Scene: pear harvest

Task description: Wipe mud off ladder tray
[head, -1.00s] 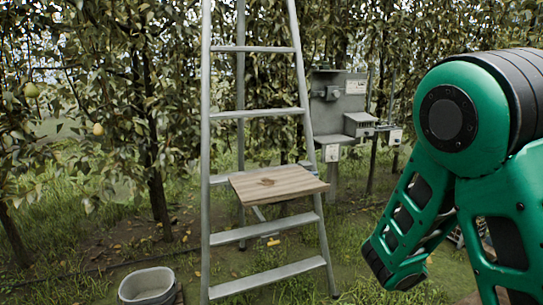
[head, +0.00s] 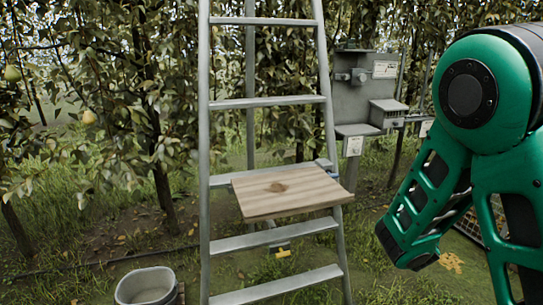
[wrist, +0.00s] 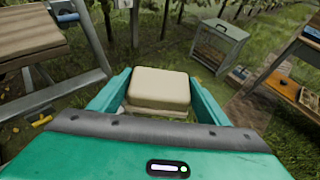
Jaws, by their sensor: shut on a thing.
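The wooden tray (head: 300,200) sits level on the metal ladder (head: 204,150), a little below mid-height. A brown mud patch (head: 278,187) marks its top, left of the middle. In the wrist view the tray (wrist: 25,35) shows at the upper left, partly cut off by the frame. My gripper (wrist: 158,92) is shut on a beige, block-shaped sponge (wrist: 160,85), with a green finger on each side. The sponge is apart from the tray, to its right in the wrist view. The head view shows my arm at right, but not the sponge.
A grey bucket (head: 146,287) stands left of the ladder's foot. A grey metal box on a post (head: 368,88) stands behind the ladder. Pear trees line the back.

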